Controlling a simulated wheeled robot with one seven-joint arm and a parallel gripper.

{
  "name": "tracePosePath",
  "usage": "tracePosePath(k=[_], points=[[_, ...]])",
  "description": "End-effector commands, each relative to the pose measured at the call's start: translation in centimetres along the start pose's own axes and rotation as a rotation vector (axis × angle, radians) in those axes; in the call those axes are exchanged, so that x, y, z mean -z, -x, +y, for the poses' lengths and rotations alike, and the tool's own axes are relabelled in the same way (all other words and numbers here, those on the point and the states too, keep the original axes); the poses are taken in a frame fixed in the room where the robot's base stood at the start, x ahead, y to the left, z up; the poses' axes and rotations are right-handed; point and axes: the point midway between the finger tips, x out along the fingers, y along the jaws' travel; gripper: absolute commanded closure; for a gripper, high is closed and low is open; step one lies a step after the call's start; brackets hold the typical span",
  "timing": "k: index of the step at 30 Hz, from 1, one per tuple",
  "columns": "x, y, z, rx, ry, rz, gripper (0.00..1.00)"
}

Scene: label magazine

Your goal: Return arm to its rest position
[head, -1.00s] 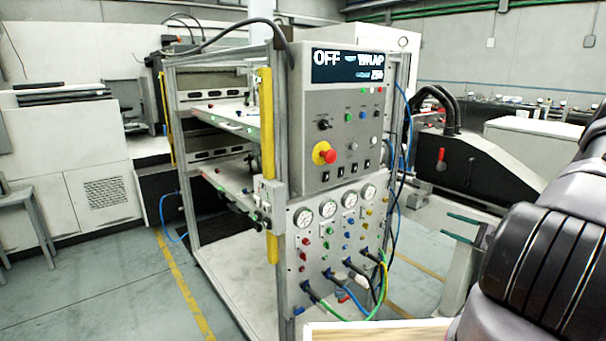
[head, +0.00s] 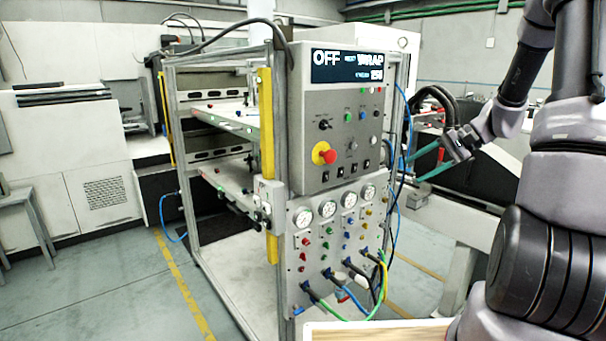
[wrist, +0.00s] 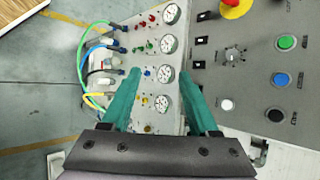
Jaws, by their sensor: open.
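My arm (head: 570,120) is raised on the right side of the head view and bends down toward the machine. My gripper (head: 425,162) has two green fingers. They point left toward the right side of the control cabinet (head: 345,150). In the wrist view my gripper (wrist: 160,85) is open and empty, with its fingers spread apart. Between and beyond the fingers lie the gauge panel (wrist: 150,60) and part of the cabinet front (wrist: 270,100). I cannot tell the exact gap to the panel.
The cabinet display (head: 347,67) reads OFF on its left. A red emergency knob (head: 330,156) is on the cabinet front. Hoses (head: 340,300) hang from the lower panel. A wooden-topped surface (head: 375,332) edges the bottom. Open floor (head: 90,270) lies at left.

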Motion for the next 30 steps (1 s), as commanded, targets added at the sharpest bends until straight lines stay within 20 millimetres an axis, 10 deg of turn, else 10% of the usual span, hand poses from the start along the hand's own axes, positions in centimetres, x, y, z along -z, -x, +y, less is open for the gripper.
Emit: tracePosePath(k=[18, 30], points=[[-20.5, 6.3, -4.8, -0.43, 0.39, 0.382, 0.39], [-26.6, 9.8, -3.9, -0.415, 0.548, 0.619, 0.39]])
